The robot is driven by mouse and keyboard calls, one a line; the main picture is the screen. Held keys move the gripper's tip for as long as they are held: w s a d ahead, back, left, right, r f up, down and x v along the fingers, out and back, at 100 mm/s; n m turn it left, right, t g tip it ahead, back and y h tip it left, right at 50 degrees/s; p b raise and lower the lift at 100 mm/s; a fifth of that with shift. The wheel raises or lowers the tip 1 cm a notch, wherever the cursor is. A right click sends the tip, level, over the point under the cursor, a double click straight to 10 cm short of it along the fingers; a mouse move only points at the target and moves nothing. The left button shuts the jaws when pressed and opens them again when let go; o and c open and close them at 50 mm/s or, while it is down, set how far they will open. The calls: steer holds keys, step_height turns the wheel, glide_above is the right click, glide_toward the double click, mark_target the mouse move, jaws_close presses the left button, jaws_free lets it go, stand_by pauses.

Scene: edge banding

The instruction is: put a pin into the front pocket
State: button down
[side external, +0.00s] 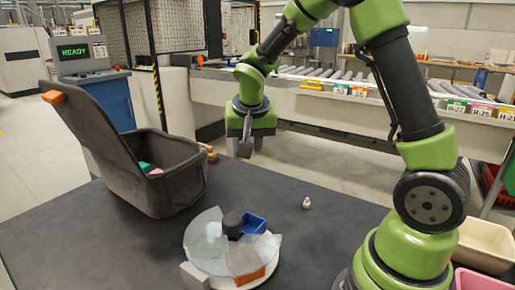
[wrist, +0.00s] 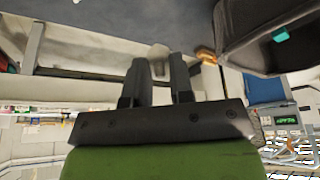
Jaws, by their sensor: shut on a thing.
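My gripper (side external: 246,143) hangs high above the far edge of the dark table, its fingers pointing down. In the wrist view its two dark fingers (wrist: 160,62) are closed around a small pale grey thing (wrist: 158,68), which looks like a pin and is mostly hidden. A small white pin (side external: 307,204) stands apart on the table. A round white fixture (side external: 208,264) stands at the table's front with clear panels and a dark knob. It has a blue pocket (side external: 253,223) at its back right and an orange pocket (side external: 250,277) at its front. My gripper is well above and behind the fixture.
A dark open bin (side external: 127,176) with a raised back and coloured pieces inside stands at the left of the table. A brass-coloured thing (side external: 209,153) lies behind it. Cream (side external: 487,243) and pink (side external: 480,281) trays are at the right. The table's middle is largely clear.

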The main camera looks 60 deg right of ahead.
steer(key=s+a+r, duration=0.2)
steer(key=s+a, duration=0.1)
step_height(320, 180, down, 6)
steer(key=shift+a+r, duration=0.1)
steer(key=shift+a, duration=0.05)
stand_by(0.3)
steer(key=c, duration=0.9)
jaws_free()
steer(key=v, duration=1)
